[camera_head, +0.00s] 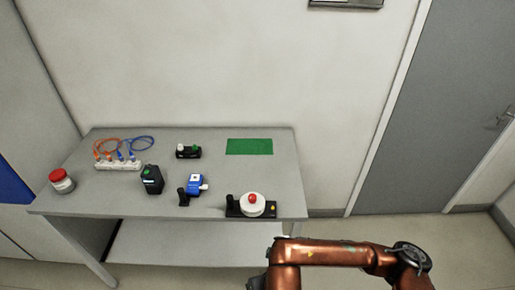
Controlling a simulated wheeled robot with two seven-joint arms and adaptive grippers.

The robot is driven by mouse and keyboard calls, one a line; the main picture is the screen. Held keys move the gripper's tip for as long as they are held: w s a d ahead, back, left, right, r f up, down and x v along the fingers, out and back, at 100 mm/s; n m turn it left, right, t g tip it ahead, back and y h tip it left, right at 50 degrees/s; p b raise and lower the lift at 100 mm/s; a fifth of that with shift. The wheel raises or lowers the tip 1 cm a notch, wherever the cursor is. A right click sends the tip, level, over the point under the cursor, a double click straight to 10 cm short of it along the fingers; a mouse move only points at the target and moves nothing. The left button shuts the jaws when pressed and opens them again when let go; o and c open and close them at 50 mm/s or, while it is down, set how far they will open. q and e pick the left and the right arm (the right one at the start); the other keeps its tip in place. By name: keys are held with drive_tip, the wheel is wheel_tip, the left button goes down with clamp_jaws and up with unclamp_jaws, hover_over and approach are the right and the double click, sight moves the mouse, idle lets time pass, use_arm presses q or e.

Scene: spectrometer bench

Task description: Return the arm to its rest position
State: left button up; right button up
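One copper-coloured arm of mine, the right one, crosses the bottom right of the head view, in front of the bench's right front corner. It bends downward at its left end and leaves the picture at the bottom edge. Its gripper does not show, so I cannot see its fingers or anything in them. My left arm and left gripper are not in view. The grey bench (120,198) stands left of the visible arm, and no contact between them shows.
On the bench are a red-lidded jar (62,182), a white power strip (118,165) with orange and blue cables, a black box (152,180), a blue device (195,184), a black holder (188,152), a green mat (249,146) and a white round device with a red knob (253,203).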

drive_tip(key=s+a+m+g+y, duration=0.25)
drive_tip(key=a+g+y, duration=0.5)
drive_tip(key=a, duration=0.45)
drive_tip(key=w+m+t+y, duration=0.4)
drive_tip(key=w+m+y, duration=0.25)
drive_tip(key=w, duration=0.55)
drive_tip(key=w+d+f+m+t, duration=0.6)
drive_tip(key=w+d+m, duration=0.1)
drive_tip(key=w, duration=0.1)
drive_tip(key=d+f+m+t+h, duration=0.3)
drive_tip(key=d+f+m+h, duration=0.25)
drive_tip(key=d+f, duration=0.7)
drive_tip(key=d+f+m+t+h, duration=0.2)
drive_tip(key=d+f+m+h, duration=0.45)
drive_tip(key=f, duration=0.85)
drive_tip(key=s+d+f+m+g+h, duration=0.2)
drive_tip(key=s+d+f+m, duration=0.1)
drive_tip(key=s+d+f, duration=0.75)
drive_tip(key=s+d+f+m+g+h, duration=0.25)
drive_tip(key=s+d+f, duration=0.45)
drive_tip(key=s+f, duration=0.55)
drive_tip(key=s+d+f+m+g, duration=0.1)
drive_tip(key=s+f+m+g, duration=0.1)
drive_tip(key=s, duration=1.3)
drive_tip(key=s+d+f+m+g, duration=0.2)
drive_tip(key=s+f+g, duration=0.2)
drive_tip(key=s, duration=1.2)
drive_tip(key=shift+s+f, duration=0.3)
drive_tip(key=shift+f, duration=0.65)
